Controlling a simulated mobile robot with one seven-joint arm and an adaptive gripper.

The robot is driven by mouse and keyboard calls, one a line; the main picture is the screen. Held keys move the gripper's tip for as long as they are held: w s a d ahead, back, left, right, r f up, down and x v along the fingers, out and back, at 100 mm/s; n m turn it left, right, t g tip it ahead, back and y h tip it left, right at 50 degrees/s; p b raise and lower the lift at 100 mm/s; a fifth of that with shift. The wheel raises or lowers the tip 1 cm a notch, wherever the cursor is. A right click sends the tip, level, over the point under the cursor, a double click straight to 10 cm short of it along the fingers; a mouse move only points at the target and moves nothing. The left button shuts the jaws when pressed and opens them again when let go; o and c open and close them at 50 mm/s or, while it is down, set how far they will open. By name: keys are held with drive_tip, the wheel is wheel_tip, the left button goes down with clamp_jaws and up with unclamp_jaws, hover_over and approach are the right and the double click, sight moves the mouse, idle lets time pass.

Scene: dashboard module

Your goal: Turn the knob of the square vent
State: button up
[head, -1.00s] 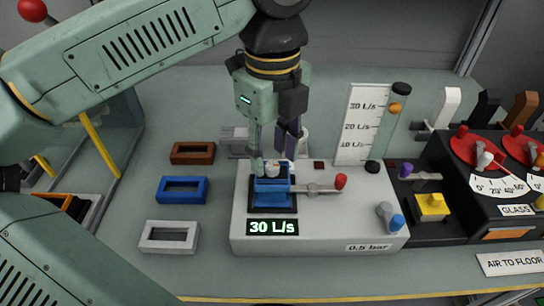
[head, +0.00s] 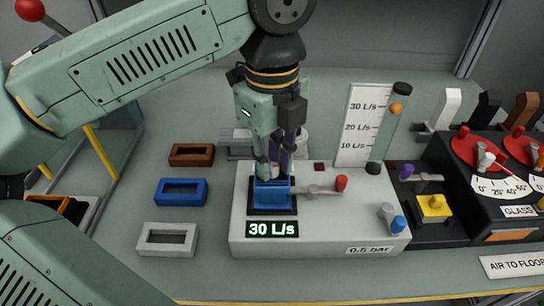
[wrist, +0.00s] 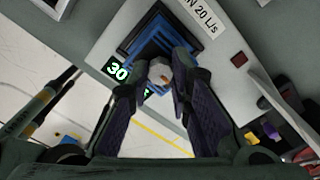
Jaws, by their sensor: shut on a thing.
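The square vent (head: 271,196) is a blue louvred block on a dark base, on top of the white module near its left side. In the wrist view its blue louvres (wrist: 150,37) show around and beyond the knob. The vent's small grey-white knob (wrist: 159,70) sits between my fingertips there; it has a small orange-brown mark. My gripper (head: 273,174) points down over the vent, shut on the knob. The fingers hide the knob in the head view. The green display (head: 272,229) in front of the vent reads 30 L/s.
A lever with a red knob (head: 341,183) lies just right of the vent. A flow tube (head: 388,125) with a scale stands behind, its orange ball near 30. Brown, blue (head: 181,191) and white frames lie on the left. Red dials (head: 477,150) stand at right.

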sight(272, 166)
clamp_jaws()
drive_tip(key=shift+f+m+b, duration=0.1)
drive_tip(key=shift+m+b, duration=0.55)
drive_tip(key=shift+m, duration=0.05)
drive_tip(key=shift+m+b, duration=0.45)
drive_tip(key=shift+m, duration=0.15)
drive_tip(key=shift+m+b, duration=0.5)
drive_tip(key=shift+m, duration=0.7)
drive_tip(key=shift+m+b, duration=0.35)
drive_tip(key=shift+m, duration=0.55)
idle(0.4)
drive_tip(key=o, duration=0.8)
unclamp_jaws()
wheel_tip(272, 166, up, 8)
drive_tip(key=shift+f, duration=0.1)
